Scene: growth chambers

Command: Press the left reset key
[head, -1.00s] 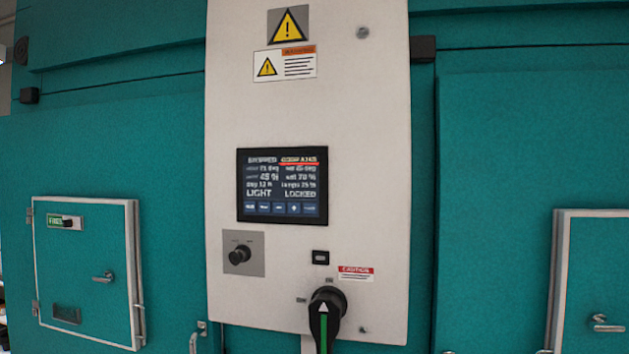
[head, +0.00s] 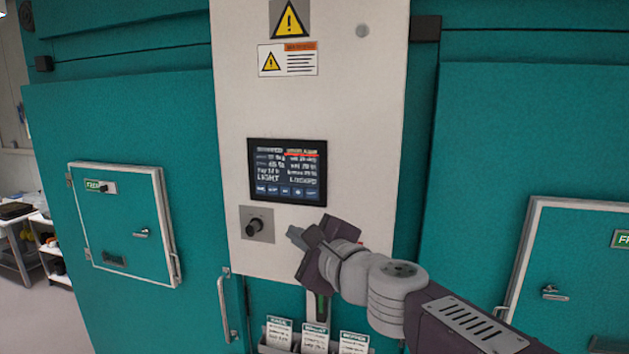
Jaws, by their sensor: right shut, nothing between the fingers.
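The control panel (head: 345,90) is a tall off-white plate between teal doors. Its dark screen (head: 287,170) shows white text, a red underline at upper right and a row of small blue keys (head: 286,191) along the bottom; their labels are too small to read, so I cannot tell which is the reset key. A black knob on a grey plate (head: 268,225) sits below the screen. My right gripper (head: 297,235) is shut and empty, pointing left, right of the knob and below the screen. It hides the small black switch and most of the rotary handle. My left gripper is out of view.
A small left hatch (head: 135,250) and a right hatch (head: 530,250) are closed. A door handle (head: 225,305) stands left below the panel. Card holders (head: 315,340) are below it. A shelf cart (head: 20,250) stands at far left.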

